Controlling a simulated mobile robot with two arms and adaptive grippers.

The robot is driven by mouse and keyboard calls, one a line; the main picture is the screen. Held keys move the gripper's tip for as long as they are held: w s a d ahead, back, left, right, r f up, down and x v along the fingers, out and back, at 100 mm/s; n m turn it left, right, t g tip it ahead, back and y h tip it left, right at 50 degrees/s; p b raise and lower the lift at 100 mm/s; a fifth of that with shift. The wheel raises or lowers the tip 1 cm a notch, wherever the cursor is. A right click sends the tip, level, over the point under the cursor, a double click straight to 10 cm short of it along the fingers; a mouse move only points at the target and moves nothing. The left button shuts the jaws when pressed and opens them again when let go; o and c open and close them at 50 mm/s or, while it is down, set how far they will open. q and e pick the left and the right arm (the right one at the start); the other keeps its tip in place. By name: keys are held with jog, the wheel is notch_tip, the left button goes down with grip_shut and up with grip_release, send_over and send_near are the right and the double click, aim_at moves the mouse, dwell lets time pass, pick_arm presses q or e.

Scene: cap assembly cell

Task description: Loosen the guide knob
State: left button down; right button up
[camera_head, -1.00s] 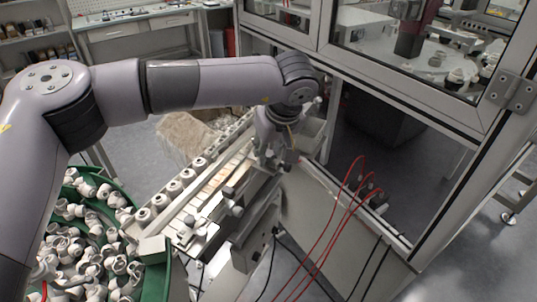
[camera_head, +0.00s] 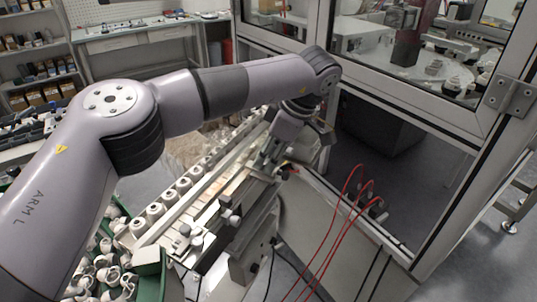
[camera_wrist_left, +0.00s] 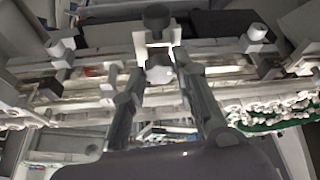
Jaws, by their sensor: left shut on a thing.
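My left gripper (camera_head: 268,166) reaches down onto the guide rail (camera_head: 225,207) from the upper right. In the head view the gripper hides this knob. A dark round knob (camera_wrist_left: 156,16) on a white bracket shows just beyond it in the wrist view. Other pale knobs (camera_head: 235,221) stand along the near side of the rail. My right gripper is in neither view.
A row of white round pieces (camera_head: 155,211) lines the far side of the track.

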pick_arm(q)
jog(key=shift+n, duration=0.4)
jog(key=c, duration=1.3)
grip_release()
jog(key=v, duration=1.2)
jog(key=shift+w+d, duration=0.1)
jog(key=shift+d, duration=0.05)
